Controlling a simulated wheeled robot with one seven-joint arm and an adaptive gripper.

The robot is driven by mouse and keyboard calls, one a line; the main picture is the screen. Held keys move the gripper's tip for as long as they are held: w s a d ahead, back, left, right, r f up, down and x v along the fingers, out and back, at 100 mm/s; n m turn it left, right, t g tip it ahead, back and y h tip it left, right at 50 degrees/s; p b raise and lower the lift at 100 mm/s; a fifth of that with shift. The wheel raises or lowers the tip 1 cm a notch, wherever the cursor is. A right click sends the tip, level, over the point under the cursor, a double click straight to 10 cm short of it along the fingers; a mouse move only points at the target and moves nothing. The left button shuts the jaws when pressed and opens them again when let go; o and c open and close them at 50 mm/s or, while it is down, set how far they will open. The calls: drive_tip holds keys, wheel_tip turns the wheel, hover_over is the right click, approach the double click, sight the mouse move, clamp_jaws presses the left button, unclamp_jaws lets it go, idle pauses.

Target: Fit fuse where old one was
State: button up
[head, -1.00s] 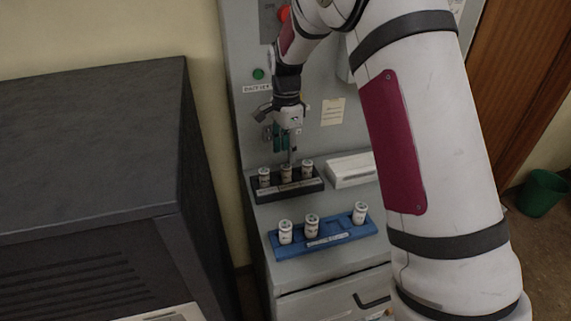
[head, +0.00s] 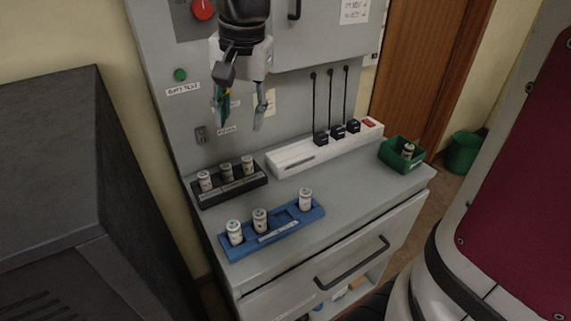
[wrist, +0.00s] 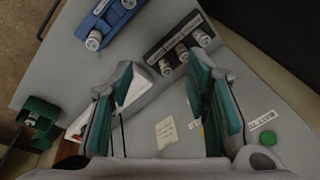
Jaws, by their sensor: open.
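A black holder (head: 232,189) at the left of the grey counter has three pale, dark-banded fuses standing in it: left (head: 205,181), middle (head: 226,172) and right (head: 247,166). A blue rack (head: 272,236) in front holds three similar fuses, two at its left (head: 234,233) (head: 260,221) and one at its right end (head: 305,200), with an empty place between. A green bin (head: 402,163) at the right holds one more fuse (head: 408,150). My gripper (head: 240,118) is open and empty, above and behind the black holder. The wrist view shows the black holder (wrist: 172,42) beyond its fingers.
A white power strip (head: 290,155) with black plugs and cords runs along the counter's back. The grey panel behind has a red knob (head: 203,9) and a green button (head: 180,74). A drawer handle (head: 352,262) is below the counter. The counter's front right is clear.

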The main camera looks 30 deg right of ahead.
drive_tip(key=s+f+n+t, duration=0.1)
drive_tip(key=s+n, duration=0.7)
drive_tip(key=s, duration=1)
drive_tip(key=shift+n+t, duration=0.3)
drive_tip(key=shift+t, duration=0.6)
